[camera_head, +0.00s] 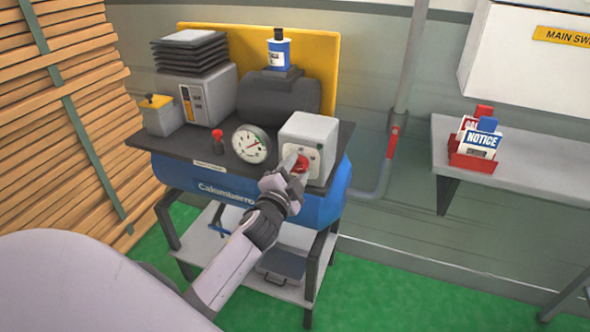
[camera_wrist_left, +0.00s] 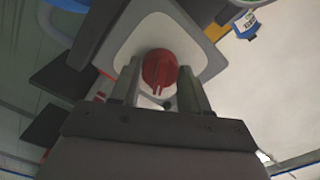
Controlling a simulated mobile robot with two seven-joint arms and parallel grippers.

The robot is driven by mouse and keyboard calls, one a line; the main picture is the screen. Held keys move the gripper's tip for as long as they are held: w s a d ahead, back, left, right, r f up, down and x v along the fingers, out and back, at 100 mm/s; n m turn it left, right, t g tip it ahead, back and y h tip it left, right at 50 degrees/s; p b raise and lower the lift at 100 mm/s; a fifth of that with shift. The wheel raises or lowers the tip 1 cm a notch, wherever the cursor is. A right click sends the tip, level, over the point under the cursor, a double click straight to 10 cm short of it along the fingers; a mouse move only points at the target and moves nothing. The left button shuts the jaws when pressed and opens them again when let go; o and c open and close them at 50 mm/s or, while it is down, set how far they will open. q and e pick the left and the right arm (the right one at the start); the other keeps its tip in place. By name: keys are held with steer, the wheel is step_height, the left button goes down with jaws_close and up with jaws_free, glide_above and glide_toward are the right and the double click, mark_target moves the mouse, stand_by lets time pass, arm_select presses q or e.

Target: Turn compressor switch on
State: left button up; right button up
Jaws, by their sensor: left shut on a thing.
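The compressor (camera_head: 268,196) stands on a dark frame, with a blue tank below and a grey switch box (camera_head: 309,130) at its right front. The red rotary switch (camera_head: 301,164) is on the front of that box; it also shows in the left wrist view (camera_wrist_left: 159,67), on a pale plate. My left gripper (camera_head: 295,176) is at the front of the box, and its two fingers (camera_wrist_left: 158,88) are on either side of the red switch, shut on it. The fingers partly hide the switch in the head view. My right gripper is not in view.
A pressure gauge (camera_head: 251,144) and a small red-topped valve (camera_head: 218,139) sit left of the switch box. A pipe with a red lever (camera_head: 392,142) runs at the right. A shelf (camera_head: 540,171) holds notice tags (camera_head: 481,140). Stacked wood (camera_head: 60,120) stands at the left.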

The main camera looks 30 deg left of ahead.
arm_select(q)
steer(key=shift+m, duration=0.3)
steer(key=o, duration=1.1)
steer(key=shift+c, duration=0.2)
steer(key=v, duration=0.7)
steer(key=s+d+f+n+g+h, duration=0.3)
steer(key=s+d+f, duration=0.3)
steer(key=s+f, duration=0.3)
steer(key=s+d+f+n+g+h, duration=0.3)
steer(key=s+d+f, duration=0.3)
steer(key=s+f, duration=0.4)
steer(key=shift+d+f+n+g, duration=0.35)
steer(key=shift+f+n+g, duration=0.2)
steer(key=shift+f, duration=0.2)
